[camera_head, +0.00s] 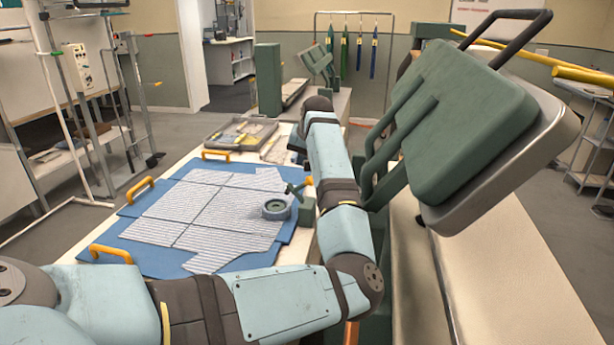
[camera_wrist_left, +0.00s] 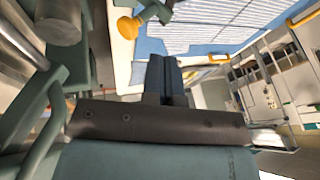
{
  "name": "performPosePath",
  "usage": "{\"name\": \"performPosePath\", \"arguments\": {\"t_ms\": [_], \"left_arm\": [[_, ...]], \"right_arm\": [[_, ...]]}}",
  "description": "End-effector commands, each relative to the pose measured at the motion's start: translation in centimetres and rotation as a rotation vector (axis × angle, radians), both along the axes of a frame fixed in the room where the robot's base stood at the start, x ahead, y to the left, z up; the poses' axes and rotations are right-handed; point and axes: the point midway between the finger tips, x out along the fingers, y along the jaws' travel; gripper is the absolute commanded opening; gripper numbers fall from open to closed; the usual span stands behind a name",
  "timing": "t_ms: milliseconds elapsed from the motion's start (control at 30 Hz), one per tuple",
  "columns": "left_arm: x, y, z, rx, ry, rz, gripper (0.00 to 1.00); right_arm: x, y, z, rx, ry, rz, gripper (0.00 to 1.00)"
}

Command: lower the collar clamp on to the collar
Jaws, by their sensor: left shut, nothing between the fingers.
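The collar clamp is a green post and tilted lever (camera_head: 296,190) with a yellow knob (camera_head: 309,181) at its raised end, at the right edge of the blue board. The yellow knob also shows in the left wrist view (camera_wrist_left: 128,27). Beside the post, a round grey-green ring (camera_head: 276,208) sits on the striped shirt (camera_head: 205,215); I cannot clearly make out the collar. My left gripper (camera_wrist_left: 166,65) is shut and empty, apart from the knob, which lies up and left of its fingertips. In the head view my left wrist is beyond the clamp, its fingers mostly hidden. My right gripper is not in view.
A large padded green press plate (camera_head: 450,125) stands raised at the right, close to my left forearm. The blue board (camera_head: 165,262) has yellow handles (camera_head: 110,254) along its edges. A grey tray (camera_head: 240,133) lies at the table's far end.

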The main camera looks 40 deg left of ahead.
Motion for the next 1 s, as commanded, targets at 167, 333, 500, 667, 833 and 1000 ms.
{"name": "performPosePath", "arguments": {"t_ms": [167,333,500,667,833,1000], "left_arm": [[0.0,0.0,0.0,-0.001,0.0,0.0,0.0],[0.0,0.0,0.0,-0.001,0.001,0.0,0.0],[0.1,0.4,-0.9,0.0,0.002,0.0,0.0],[0.4,1.5,-3.3,-0.001,0.003,0.0,0.0],[0.8,2.7,-6.1,-0.001,0.002,0.0,0.0],[1.1,3.7,-8.2,-0.001,0.002,0.0,0.0]], "right_arm": [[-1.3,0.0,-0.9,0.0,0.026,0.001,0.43],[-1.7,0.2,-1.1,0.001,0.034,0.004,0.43],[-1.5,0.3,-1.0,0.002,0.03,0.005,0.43],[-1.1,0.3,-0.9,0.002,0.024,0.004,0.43],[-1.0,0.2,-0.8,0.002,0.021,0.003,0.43],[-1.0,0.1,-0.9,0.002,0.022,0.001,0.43]]}}
